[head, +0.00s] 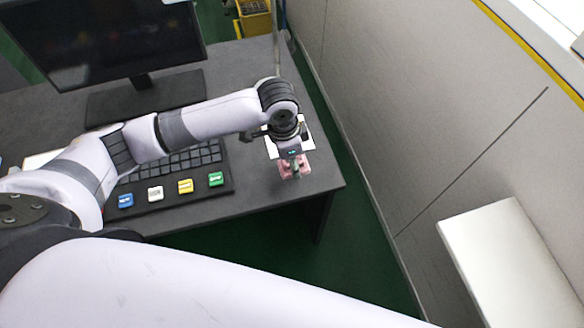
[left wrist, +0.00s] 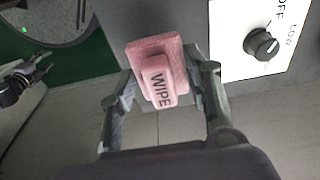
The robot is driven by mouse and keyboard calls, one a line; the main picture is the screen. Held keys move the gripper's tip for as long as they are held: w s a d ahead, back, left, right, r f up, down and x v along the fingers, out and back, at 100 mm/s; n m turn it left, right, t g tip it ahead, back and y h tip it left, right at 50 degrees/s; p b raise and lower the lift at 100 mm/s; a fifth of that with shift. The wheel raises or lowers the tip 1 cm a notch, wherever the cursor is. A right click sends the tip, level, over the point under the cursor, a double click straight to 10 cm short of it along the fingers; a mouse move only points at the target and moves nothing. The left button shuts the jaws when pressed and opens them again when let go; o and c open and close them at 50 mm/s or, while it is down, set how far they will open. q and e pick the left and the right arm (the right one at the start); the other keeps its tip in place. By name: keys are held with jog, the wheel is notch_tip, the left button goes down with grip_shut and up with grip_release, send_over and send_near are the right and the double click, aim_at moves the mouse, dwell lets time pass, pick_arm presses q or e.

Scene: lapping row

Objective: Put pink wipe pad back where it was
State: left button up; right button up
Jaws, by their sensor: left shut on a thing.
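The pink wipe pad (head: 287,172) is at the right end of the dark desk, under my left gripper (head: 291,165) in the head view. In the left wrist view the pad (left wrist: 150,50) shows its raised grip marked WIPE. My left gripper (left wrist: 160,90) has one finger on each side of that grip and is shut on it. I cannot tell whether the pad touches the desk. What looks like my right gripper (left wrist: 38,70) shows small at the left of the wrist view; its jaw state is unclear.
A white panel with a black knob (left wrist: 261,46) is beside the pad. A keyboard (head: 185,163) with coloured keys lies left of it on the desk (head: 262,205), before a monitor (head: 105,35). A partition wall (head: 385,110) runs along the right. A white surface (head: 510,265) is lower right.

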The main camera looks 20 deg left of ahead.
aim_at(286, 162)
pick_arm(q)
jog(key=shift+f, duration=2.15)
jog(key=o, duration=1.2)
jog(key=r, duration=0.8)
jog(key=a+r, duration=0.1)
jog(key=r, duration=0.3)
jog(key=shift+s+a, duration=0.1)
jog(key=shift+s, duration=0.3)
